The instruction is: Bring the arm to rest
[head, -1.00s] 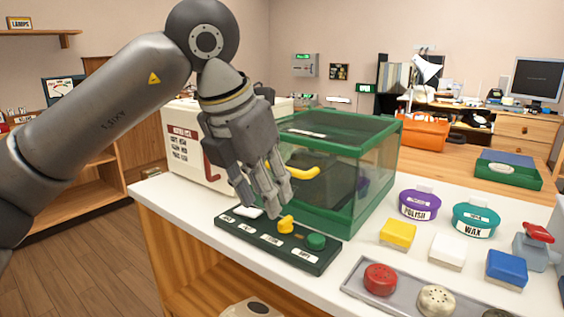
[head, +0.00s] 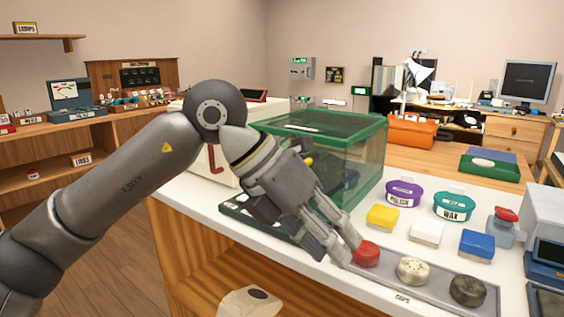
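My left arm comes in from the left edge. My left gripper (head: 348,250) points down and to the right over the front of the white counter, with its fingertips a little apart and nothing seen between them. The tips overlap the left side of the red round cap (head: 367,252) in the picture; I cannot tell whether they touch it. The gripper hides most of the dark green labelled panel (head: 236,208) and part of the front of the green-framed glass case (head: 330,123). My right gripper is not in view.
The grey tray (head: 405,297) holds the red cap, a perforated beige cap (head: 412,270) and a black cap (head: 467,290). Behind it are yellow (head: 383,216), white (head: 426,231) and blue (head: 476,245) blocks, a purple polish tin (head: 403,192) and a teal wax tin (head: 453,204). Floor is clear at left.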

